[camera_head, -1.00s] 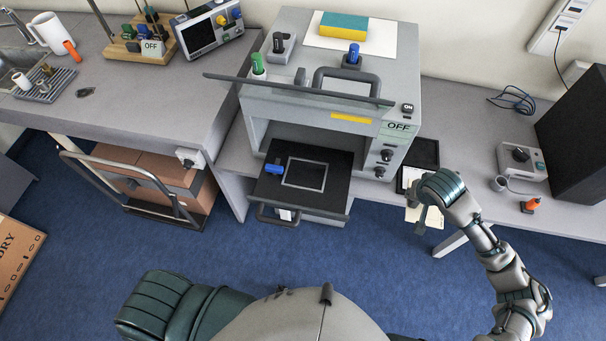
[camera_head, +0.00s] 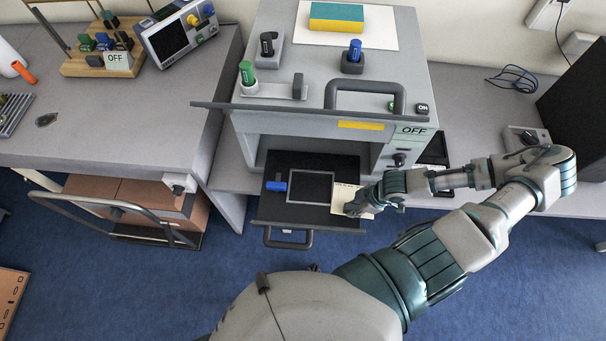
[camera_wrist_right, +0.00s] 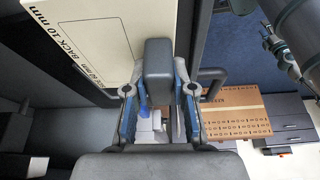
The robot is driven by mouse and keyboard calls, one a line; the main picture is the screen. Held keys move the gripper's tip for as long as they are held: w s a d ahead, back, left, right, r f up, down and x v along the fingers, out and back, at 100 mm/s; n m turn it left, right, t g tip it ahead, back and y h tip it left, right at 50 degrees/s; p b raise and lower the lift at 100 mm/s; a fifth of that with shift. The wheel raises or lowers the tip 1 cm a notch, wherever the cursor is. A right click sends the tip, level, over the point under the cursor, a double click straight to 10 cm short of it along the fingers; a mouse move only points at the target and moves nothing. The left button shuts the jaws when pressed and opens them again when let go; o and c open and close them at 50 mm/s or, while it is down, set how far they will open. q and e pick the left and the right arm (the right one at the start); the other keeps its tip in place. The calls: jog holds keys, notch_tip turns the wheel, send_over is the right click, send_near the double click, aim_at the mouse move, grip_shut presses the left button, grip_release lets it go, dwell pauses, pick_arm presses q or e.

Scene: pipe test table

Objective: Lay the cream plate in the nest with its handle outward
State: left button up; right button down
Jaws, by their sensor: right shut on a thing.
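The cream plate (camera_head: 346,197) is over the right edge of the pulled-out black drawer (camera_head: 273,210), beside the nest. The nest looks like a light square outline (camera_head: 311,187) on the drawer, and it is empty. My right gripper (camera_head: 362,206) is shut on the plate's dark handle. In the right wrist view the cream plate (camera_wrist_right: 85,38) carries the words "BACK 10 mm", and the dark handle (camera_wrist_right: 158,72) sits between the fingers of the right gripper (camera_wrist_right: 158,98). I cannot tell whether the plate touches the drawer. My left gripper is not in view.
A blue-handled part (camera_head: 276,186) sits at the drawer's left side. The grey machine (camera_head: 300,125) stands behind, with a raised flap (camera_head: 290,108) above the opening. A drawer pull (camera_head: 288,242) sticks out in front. A cart with brown boxes (camera_head: 130,200) stands to the left.

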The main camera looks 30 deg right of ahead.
jog(key=shift+s+d+f+n, duration=0.1)
jog(key=shift+s+d+n, duration=0.1)
jog(key=shift+s+n, duration=0.15)
jog(key=shift+w+a, duration=0.2)
jog(key=shift+a, duration=0.1)
jog(key=w+a, duration=0.4)
jog(key=shift+w+a+b, duration=0.2)
jog(key=shift+b, duration=0.15)
send_near(306, 197)
jog(key=shift+a+f, duration=0.65)
jog(key=shift+f, duration=0.15)
jog(key=shift+w+f, duration=0.1)
jog(key=shift+w, duration=0.25)
jog(key=shift+w+d, duration=0.1)
jog(key=shift+w, duration=0.05)
jog(key=shift+w+f, duration=0.1)
jog(key=shift+w, duration=0.15)
jog(key=x, duration=0.3)
jog(key=shift+s+f, duration=0.3)
jog(key=c, duration=1)
grip_release()
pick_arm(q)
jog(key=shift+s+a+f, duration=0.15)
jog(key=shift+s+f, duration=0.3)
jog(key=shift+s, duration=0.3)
pick_arm(e)
jog(key=shift+d, duration=0.1)
